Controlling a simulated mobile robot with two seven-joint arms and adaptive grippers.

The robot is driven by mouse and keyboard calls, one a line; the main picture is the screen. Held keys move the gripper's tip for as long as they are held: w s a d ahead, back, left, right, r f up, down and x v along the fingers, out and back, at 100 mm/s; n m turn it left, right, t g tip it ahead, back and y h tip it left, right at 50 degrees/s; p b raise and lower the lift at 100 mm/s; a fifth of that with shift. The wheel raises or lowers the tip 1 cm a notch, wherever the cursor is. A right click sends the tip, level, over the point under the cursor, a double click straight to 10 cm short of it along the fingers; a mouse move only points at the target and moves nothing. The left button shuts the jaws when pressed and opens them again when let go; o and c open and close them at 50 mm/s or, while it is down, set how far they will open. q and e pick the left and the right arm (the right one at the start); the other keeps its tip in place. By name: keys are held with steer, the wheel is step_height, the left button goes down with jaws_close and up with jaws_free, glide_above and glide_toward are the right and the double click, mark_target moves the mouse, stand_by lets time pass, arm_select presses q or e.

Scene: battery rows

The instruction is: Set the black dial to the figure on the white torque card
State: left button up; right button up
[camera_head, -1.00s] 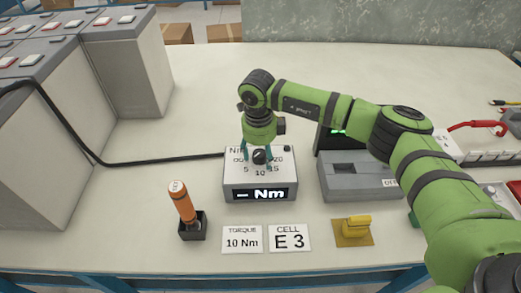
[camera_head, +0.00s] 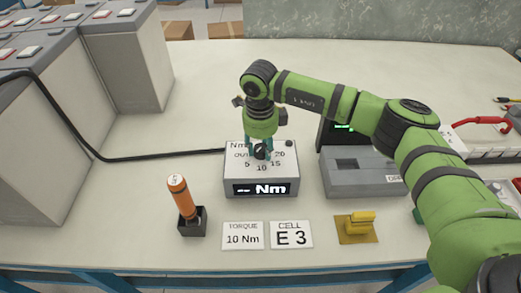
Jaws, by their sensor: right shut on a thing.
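The black dial (camera_head: 261,152) is on the sloped top of a grey box, the torque unit (camera_head: 232,172). Figures around it include 5, 10, 15 and 20. The unit's front display (camera_head: 262,189) reads "-- Nm". My right gripper (camera_head: 261,148) points down from above and is shut on the dial, which it partly hides, so I cannot tell the dial's setting. The white torque card (camera_head: 242,236) lies in front of the unit and reads "10 Nm". My left gripper is not in view.
A white cell card (camera_head: 291,235) reads "E 3". An orange-handled tool (camera_head: 182,197) stands in a black holder at left. A yellow block (camera_head: 358,226) and a grey device (camera_head: 352,181) are at right. A black cable (camera_head: 140,159) runs to the unit. Battery cabinets (camera_head: 137,65) stand at left.

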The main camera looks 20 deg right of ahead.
steer(key=n+b, duration=0.3)
steer(key=n, duration=0.1)
steer(key=shift+d+f+b, duration=0.3)
steer(key=shift+f+b, duration=0.05)
steer(key=shift+b, duration=0.05)
steer(key=shift+r+n+b, duration=0.15)
steer(key=shift+n+b, duration=0.8)
steer(key=shift+n, duration=0.45)
steer(key=shift+d, duration=0.1)
steer(key=o, duration=1.1)
steer(key=shift+o, duration=0.2)
steer(key=shift+d, duration=0.1)
steer(key=shift+r, duration=0.15)
